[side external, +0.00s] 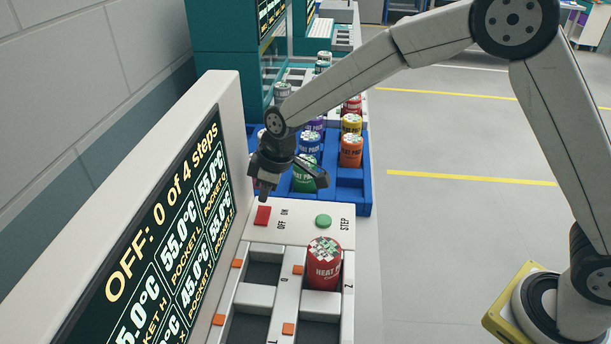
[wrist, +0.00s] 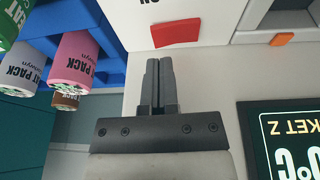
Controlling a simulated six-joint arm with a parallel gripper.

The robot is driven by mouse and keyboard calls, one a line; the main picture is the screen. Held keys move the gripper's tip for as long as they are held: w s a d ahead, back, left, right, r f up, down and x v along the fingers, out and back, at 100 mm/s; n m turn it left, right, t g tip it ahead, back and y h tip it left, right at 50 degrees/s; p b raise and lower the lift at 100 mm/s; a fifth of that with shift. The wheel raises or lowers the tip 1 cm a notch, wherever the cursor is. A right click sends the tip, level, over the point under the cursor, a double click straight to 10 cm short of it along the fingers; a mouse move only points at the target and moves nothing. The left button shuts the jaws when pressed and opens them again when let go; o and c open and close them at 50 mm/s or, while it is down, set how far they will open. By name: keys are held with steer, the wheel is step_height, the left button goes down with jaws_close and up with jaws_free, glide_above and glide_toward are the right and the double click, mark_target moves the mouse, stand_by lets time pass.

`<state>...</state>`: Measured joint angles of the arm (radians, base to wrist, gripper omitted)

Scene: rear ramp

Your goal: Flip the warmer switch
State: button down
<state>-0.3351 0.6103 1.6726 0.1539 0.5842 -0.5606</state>
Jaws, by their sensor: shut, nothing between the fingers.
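The warmer (side external: 300,214) is a light panel with pockets and a screen (side external: 170,215) reading "OFF: 0 of 4 Steps". Its red switch (side external: 262,215) sits beside the printed words OFF and ON. It also shows in the wrist view as a red rocker (wrist: 176,33). My gripper (side external: 264,194) is shut and empty, just behind and above the red switch in the side view. In the wrist view its closed fingertips (wrist: 159,62) point at the switch, with a small gap seen between them. I cannot tell the exact height over the panel.
A green STEP button (side external: 323,221) is right of the switch. A red heat pack (side external: 324,265) stands in a pocket. A blue tray (side external: 348,190) with several coloured packs is behind the panel. The tall screen housing (side external: 225,100) rises close on the left.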

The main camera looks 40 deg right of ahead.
steer(key=shift+d+f, duration=0.1)
steer(key=shift+f, duration=0.9)
steer(key=shift+w+f, duration=0.15)
steer(key=shift+f, duration=0.15)
steer(key=shift+s+a+r, duration=0.35)
steer(key=shift+s+a, duration=0.1)
steer(key=shift+s, duration=0.05)
steer(key=shift+r, duration=0.1)
